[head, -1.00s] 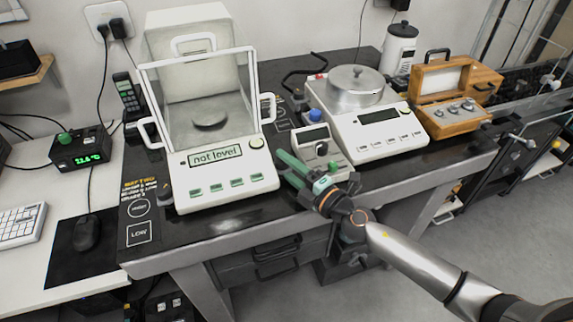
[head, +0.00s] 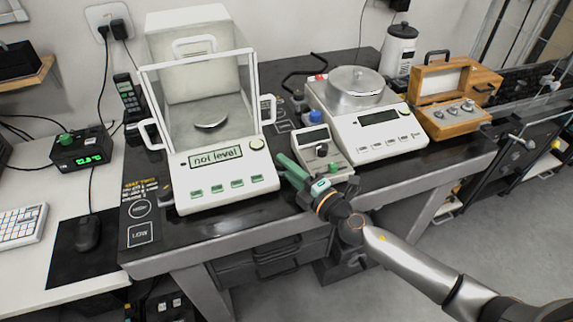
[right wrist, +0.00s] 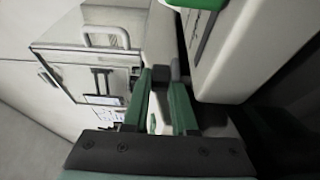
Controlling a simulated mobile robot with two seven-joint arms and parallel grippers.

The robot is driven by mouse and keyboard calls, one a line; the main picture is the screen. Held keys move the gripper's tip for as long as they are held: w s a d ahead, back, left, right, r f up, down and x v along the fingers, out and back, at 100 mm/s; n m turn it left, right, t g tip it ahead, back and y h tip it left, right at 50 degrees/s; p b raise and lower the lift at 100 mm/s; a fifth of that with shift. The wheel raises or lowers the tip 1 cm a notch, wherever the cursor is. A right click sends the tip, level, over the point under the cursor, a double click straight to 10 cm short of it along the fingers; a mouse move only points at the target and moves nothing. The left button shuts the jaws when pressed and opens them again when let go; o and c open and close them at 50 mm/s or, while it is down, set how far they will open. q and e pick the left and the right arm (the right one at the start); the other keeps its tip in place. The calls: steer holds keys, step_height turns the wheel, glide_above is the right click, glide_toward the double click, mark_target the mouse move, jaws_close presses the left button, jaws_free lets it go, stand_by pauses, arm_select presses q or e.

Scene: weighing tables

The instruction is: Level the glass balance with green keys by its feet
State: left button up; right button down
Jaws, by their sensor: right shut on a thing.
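The glass balance (head: 228,200) with green keys stands at the left of the dark bench; its display (head: 216,156) reads "not level". Its clear draft shield encloses a small round pan (head: 211,123). My right gripper (head: 286,162) reaches in from the right, low beside the balance's front right corner. In the right wrist view its green fingers (right wrist: 161,100) are shut on a small dark part between the tips, which looks like the balance's right foot. In the head view the foot is hidden by the fingers and the balance body. My left gripper is not in view.
A small white device (head: 318,150) stands close right of my right gripper. Beyond it are a second balance (head: 380,145) with a steel pot and a wooden weight box (head: 455,120). A dark mat (head: 85,235) with a mouse lies on the left table.

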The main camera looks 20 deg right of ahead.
steer(key=shift+a+r+m+t+h+p, duration=0.15)
steer(key=shift+m+t+h+p, duration=0.15)
steer(key=shift+m+h+p, duration=0.4)
steer(key=shift+m+h, duration=0.3)
steer(key=shift+h, duration=0.4)
steer(key=shift+a+m+t+h, duration=0.1)
steer(key=shift+m+t+h, duration=0.2)
steer(key=shift+h, duration=0.1)
steer(key=shift+a+f+m+h, duration=0.1)
steer(key=shift+f+m+h, duration=0.15)
steer(key=shift+m+h, duration=0.65)
steer(key=h+b, duration=0.1)
steer(key=h, duration=0.1)
steer(key=shift+m+h, duration=0.3)
steer(key=shift+m, duration=0.1)
arm_select(q)
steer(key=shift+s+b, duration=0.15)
steer(key=shift+b, duration=0.2)
arm_select(e)
steer(key=shift+r+m+h, duration=0.1)
steer(key=shift+m+h, duration=0.2)
steer(key=shift+h, duration=0.2)
steer(key=c, duration=0.7)
jaws_free()
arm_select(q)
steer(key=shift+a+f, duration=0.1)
